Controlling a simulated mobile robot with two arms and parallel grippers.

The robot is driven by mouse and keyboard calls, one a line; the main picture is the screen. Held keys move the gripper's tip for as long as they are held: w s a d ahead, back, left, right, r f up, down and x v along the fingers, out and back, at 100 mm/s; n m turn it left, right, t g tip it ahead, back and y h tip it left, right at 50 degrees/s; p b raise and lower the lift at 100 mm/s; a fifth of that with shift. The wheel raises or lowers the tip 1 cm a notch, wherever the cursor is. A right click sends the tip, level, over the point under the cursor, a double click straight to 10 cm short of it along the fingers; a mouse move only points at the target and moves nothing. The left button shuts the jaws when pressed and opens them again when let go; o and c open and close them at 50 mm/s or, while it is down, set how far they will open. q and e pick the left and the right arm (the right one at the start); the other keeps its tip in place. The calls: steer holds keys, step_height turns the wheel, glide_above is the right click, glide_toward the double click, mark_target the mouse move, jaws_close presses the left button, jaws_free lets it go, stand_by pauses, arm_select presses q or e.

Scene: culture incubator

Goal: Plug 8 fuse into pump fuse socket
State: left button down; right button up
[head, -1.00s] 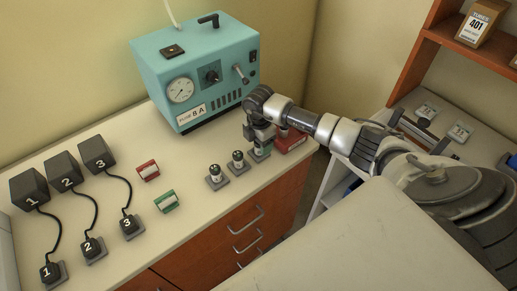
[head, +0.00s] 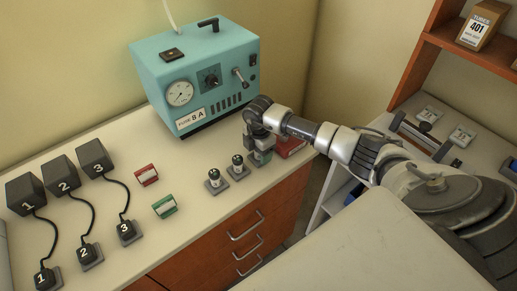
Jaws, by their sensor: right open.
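The teal pump (head: 195,75) stands at the back of the counter, with a "FUSE 8 A" label (head: 190,117) on its front. Two small dark-topped fuses, a left one (head: 214,176) and a middle one (head: 237,164), stand upright on grey bases in front of it. A third, greenish one (head: 262,156) is at the right end of the row, partly hidden by my right gripper. My right gripper (head: 262,148) points down at this third fuse, open, with its fingers close around or beside it. Their ratings are too small to read. I cannot make out the pump's fuse socket. My left gripper is not in view.
A red block (head: 290,146) lies just right of my right gripper. Red (head: 146,175) and green (head: 164,206) holders lie at the counter's middle. Black numbered boxes (head: 93,158) with cabled plugs (head: 127,232) fill the left. A shelf (head: 430,62) stands at right.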

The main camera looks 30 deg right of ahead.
stand_by(0.7)
jaws_close()
steer(key=shift+r, duration=0.1)
steer(key=shift+r, duration=0.1)
steer(key=shift+r+p, duration=2.7)
steer(key=shift+r, duration=0.15)
